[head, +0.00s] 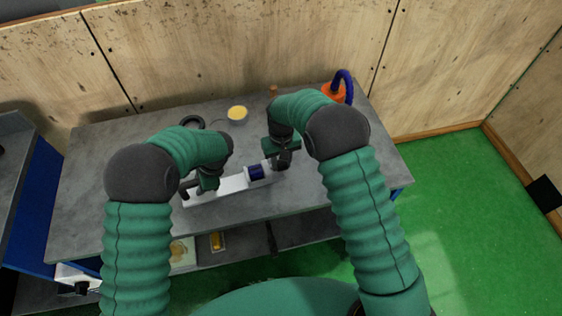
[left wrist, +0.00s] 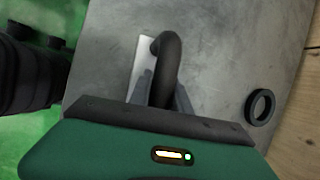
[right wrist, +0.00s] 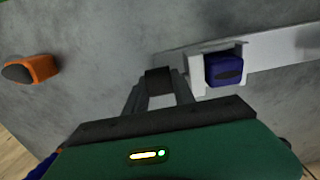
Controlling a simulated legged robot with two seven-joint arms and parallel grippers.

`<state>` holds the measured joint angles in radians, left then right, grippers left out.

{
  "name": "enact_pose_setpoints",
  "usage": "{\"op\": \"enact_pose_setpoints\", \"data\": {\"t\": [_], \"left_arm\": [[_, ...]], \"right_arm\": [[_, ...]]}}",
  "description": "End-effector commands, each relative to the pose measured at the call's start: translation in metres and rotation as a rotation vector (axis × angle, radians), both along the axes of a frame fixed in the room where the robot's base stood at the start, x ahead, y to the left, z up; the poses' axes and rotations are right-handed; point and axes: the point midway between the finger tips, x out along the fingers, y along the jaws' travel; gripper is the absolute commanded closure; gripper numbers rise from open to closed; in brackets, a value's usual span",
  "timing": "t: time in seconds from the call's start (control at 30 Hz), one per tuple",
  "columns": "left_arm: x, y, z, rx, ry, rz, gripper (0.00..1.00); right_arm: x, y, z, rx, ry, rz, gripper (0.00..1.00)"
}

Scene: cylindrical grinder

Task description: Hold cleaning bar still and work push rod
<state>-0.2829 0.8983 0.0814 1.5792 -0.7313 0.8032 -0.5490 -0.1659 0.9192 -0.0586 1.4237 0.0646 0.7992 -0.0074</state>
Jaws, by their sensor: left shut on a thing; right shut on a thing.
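The cleaning bar (head: 228,184), a long pale bar, lies along the grey table. My left gripper (head: 203,188) is at its left end, shut on a dark curved handle (left wrist: 170,55), which stands between the fingers in the left wrist view. A white bracket with a dark blue block (head: 256,172) sits near the bar's right end; the block also shows in the right wrist view (right wrist: 225,70). My right gripper (right wrist: 158,95) is beside the bracket, shut on a dark piece (right wrist: 158,80) that looks like the push rod's end. The fingers partly hide it.
The table (head: 100,190) has a yellow-filled bowl (head: 237,112), a black ring (head: 192,122) and an orange object with a blue tube (head: 335,93) towards the back. A wooden wall stands behind. A lower shelf holds a yellow item (head: 217,241). The table's left part is clear.

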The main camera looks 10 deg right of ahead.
Motion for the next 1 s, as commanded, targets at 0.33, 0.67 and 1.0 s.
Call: {"op": "enact_pose_setpoints", "data": {"t": [0.33,0.67,1.0], "left_arm": [[-0.001,0.0,-0.001,0.001,0.003,0.0,1.0],[-0.001,0.002,-0.001,0.003,0.004,0.002,1.0],[-0.001,0.002,-0.001,0.004,0.004,0.002,1.0]], "right_arm": [[0.004,-0.037,0.001,-0.001,-0.002,-0.004,1.0],[0.005,-0.044,0.001,-0.004,-0.003,-0.002,0.67],[0.005,-0.042,0.001,-0.002,-0.002,-0.001,0.6]]}}
